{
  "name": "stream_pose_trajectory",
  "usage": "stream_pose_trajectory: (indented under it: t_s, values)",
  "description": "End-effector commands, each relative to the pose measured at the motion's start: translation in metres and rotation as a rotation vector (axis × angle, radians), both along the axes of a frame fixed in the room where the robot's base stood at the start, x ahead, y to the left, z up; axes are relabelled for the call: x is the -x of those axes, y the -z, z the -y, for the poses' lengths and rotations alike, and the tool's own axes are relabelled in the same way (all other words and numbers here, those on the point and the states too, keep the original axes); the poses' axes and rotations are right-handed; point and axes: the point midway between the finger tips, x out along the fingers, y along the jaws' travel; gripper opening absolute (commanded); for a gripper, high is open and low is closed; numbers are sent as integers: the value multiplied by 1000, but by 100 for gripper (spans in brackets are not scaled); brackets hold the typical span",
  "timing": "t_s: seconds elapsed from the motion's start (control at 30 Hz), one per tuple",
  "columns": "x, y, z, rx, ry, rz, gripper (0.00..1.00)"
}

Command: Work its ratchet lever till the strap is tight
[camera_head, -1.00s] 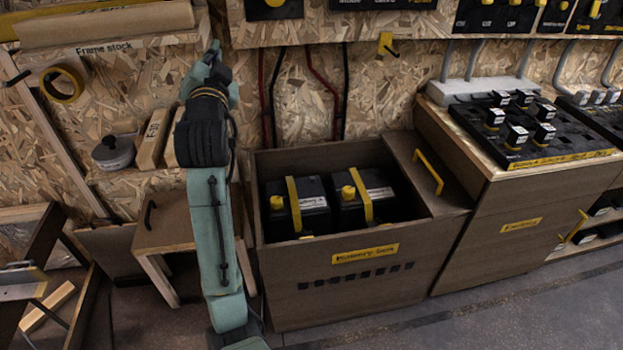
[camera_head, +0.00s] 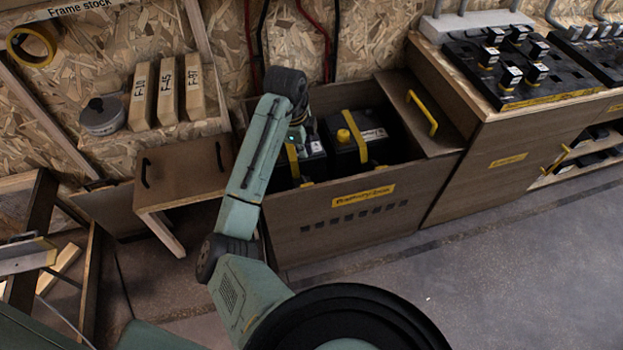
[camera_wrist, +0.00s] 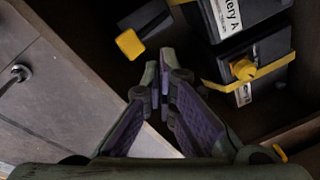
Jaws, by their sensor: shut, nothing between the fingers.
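Two dark batteries stand in an open brown box (camera_head: 335,222). The right battery (camera_head: 345,158) has a yellow strap (camera_head: 355,136) over it and a yellow knob. The left battery (camera_head: 313,168), also with a yellow strap (camera_head: 292,160), is partly hidden by my arm.
The box's right end has a lid with a yellow handle (camera_head: 422,112). A wooden cabinet (camera_head: 475,165) stands to the right and a low brown stand (camera_head: 180,180) to the left. Red and black cables hang behind the box. The floor in front is clear.

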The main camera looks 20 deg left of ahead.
Motion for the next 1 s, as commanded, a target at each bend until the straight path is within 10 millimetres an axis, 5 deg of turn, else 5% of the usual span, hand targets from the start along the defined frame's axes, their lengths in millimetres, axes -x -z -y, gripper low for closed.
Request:
stream_pose_trajectory:
  t_s: [0.23,0.67,1.0]
  values:
    - [30,19,3,7,94,-147,0]
    - [30,23,4,7,95,-148,0]
    - [30,56,6,7,94,-147,0]
